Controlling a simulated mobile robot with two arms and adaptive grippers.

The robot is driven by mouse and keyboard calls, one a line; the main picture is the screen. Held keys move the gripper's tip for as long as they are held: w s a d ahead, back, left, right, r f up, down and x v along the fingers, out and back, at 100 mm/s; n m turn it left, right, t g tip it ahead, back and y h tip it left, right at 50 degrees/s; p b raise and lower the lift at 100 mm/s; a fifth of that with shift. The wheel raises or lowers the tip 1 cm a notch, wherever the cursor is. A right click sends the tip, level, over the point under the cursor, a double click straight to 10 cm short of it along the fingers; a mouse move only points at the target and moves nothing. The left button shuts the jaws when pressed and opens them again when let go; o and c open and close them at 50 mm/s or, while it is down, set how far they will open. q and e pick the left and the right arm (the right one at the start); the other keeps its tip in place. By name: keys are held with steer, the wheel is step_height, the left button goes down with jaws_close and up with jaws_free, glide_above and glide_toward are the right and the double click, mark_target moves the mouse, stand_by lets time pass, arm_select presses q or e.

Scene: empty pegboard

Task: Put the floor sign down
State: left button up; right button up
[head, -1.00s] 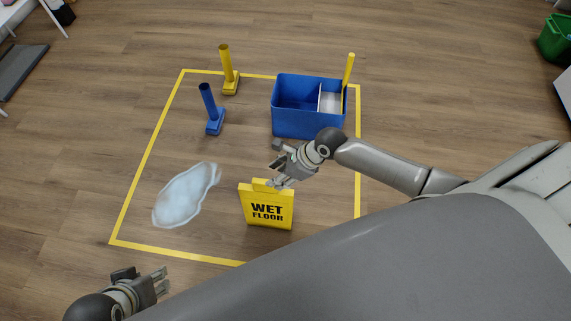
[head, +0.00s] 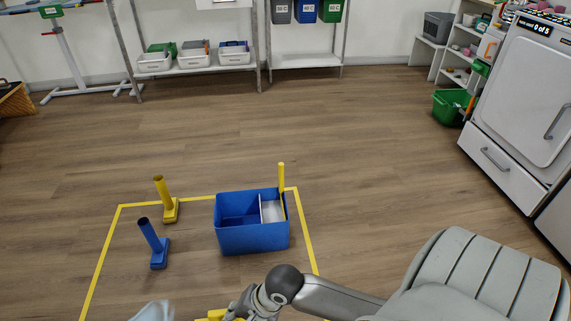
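Only the top edge of the yellow floor sign (head: 213,316) shows, at the bottom edge of the head view. Its face and base are out of the frame, so I cannot see whether it touches the floor. My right gripper (head: 236,312) is at the sign's top edge. Its fingertips are partly cut off, and I cannot tell whether they are shut on the sign. My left gripper is not in view. Part of the pale blue puddle (head: 153,311) shows at the bottom, left of the sign.
Yellow tape (head: 103,250) outlines a floor area. Shelves (head: 204,68) and a white appliance (head: 524,90) stand beyond, with open floor between.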

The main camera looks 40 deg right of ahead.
steer(key=s+d+r+n+h, duration=0.2)
steer(key=s+d+r+n, duration=0.1)
steer(key=n, duration=0.4)
steer(key=s+d+r+n+h, duration=0.2)
steer(key=s+d+r+n, duration=0.1)
steer(key=s+n, duration=0.3)
steer(key=shift+d+n, duration=0.35)
steer(key=shift+n, duration=0.25)
